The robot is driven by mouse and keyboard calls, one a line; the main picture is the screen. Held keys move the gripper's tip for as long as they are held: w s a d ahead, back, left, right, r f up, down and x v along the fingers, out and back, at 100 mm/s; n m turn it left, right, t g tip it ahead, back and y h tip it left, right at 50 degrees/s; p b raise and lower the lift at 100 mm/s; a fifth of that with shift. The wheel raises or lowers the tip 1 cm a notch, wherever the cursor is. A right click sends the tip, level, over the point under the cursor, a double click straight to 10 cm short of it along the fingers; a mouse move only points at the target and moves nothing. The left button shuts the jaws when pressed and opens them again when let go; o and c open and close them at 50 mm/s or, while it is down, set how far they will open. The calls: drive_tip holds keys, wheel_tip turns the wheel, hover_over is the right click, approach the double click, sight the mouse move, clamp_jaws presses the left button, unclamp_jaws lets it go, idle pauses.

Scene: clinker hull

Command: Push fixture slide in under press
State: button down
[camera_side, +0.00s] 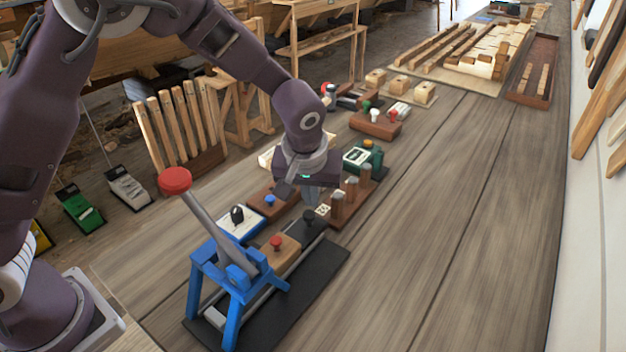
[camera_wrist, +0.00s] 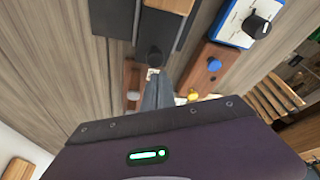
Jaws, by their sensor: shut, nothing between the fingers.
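The blue press (camera_side: 237,268) stands on a black base plate (camera_side: 322,262), with its grey lever raised to a red ball (camera_side: 174,181). The fixture slide carries a wooden block with a red knob (camera_side: 277,243), outside the press frame on its right. A black knob (camera_side: 309,216) stands at the slide's far end; it also shows in the wrist view (camera_wrist: 154,56). My gripper (camera_side: 312,197) is shut and empty, pointing down just behind that black knob. In the wrist view its fingertips (camera_wrist: 158,82) are very close to the knob; I cannot tell whether they touch.
A white-and-blue box with a black dial (camera_side: 240,222) and a brown block with a blue knob (camera_side: 268,201) stand left of the slide. A brown rack with wooden pegs (camera_side: 338,209) is close on the right. A green box (camera_side: 373,156) stands behind. The bench on the right is clear.

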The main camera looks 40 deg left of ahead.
sight(272, 237)
drive_tip(key=shift+s+d, duration=0.1)
drive_tip(key=shift+s, duration=0.15)
drive_tip(key=s, duration=1.1)
drive_tip(key=shift+f, duration=0.1)
drive_tip(key=w, duration=0.1)
drive_tip(key=w+a, duration=0.1)
drive_tip(key=w, duration=0.1)
drive_tip(key=shift+w+a+r, duration=0.35)
drive_tip(key=shift+a, duration=0.05)
drive_tip(key=v, duration=1)
drive_tip(key=s+a+r+n, duration=0.1)
drive_tip(key=s+a+r, duration=0.45)
drive_tip(key=a, duration=0.25)
drive_tip(key=s+a+r+m+t+h, duration=0.1)
drive_tip(key=s+m, duration=0.5)
drive_tip(key=s, duration=0.6)
drive_tip(key=shift+s+r+t+h, duration=0.3)
drive_tip(key=shift+r+t+h, duration=0.1)
drive_tip(key=shift+t, duration=0.1)
